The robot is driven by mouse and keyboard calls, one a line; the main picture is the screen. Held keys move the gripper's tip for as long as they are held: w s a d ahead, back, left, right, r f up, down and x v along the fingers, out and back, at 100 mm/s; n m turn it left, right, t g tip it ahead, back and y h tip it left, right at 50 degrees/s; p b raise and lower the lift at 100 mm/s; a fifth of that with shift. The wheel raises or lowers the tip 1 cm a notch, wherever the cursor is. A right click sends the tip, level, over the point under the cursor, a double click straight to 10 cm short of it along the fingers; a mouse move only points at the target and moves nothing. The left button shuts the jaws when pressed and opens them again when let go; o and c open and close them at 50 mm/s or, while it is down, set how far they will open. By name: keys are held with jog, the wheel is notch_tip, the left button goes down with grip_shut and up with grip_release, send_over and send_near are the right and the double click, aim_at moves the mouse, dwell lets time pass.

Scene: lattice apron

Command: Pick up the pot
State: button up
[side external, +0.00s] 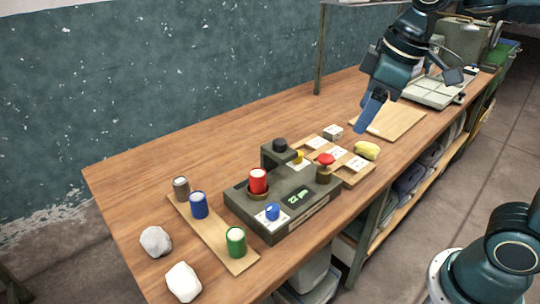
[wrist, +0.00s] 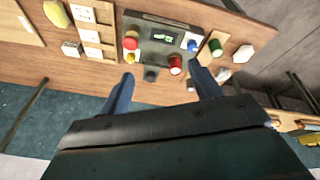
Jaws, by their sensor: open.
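No thing is plainly a pot; I cannot tell which item is meant. A red can-shaped container (side external: 258,181) stands upright in a round holder on a dark control box (side external: 290,203); the red can also shows in the wrist view (wrist: 175,65). A grey can (side external: 181,189), a blue can (side external: 199,206) and a green can (side external: 236,242) stand on a wooden strip (side external: 214,236) at the front left. My gripper (side external: 372,112) is open with blue fingers, above the back right of the bench, apart from these cans. In the wrist view my gripper (wrist: 162,75) has nothing between its fingers.
White lumps (side external: 156,241) lie front left. A slotted wooden tray (side external: 356,178), yellow object (side external: 367,150) and flat board (side external: 390,121) lie right. Bench (side external: 210,140) behind is bare.

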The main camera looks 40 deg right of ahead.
jog(key=w+a+f+n+g, duration=0.2)
jog(key=w+a+n, duration=0.25)
jog(key=w, duration=0.65)
jog(key=n+g, duration=0.2)
jog(key=n, duration=0.3)
send_over(257, 172)
notch_tip(257, 172, down, 7)
jog(key=shift+f, duration=4.55)
jog(key=shift+a+f, duration=0.1)
jog(key=shift+f, duration=2.5)
jog(key=c, duration=1.1)
jog(key=shift+r, duration=0.15)
jog(key=shift+c, duration=0.2)
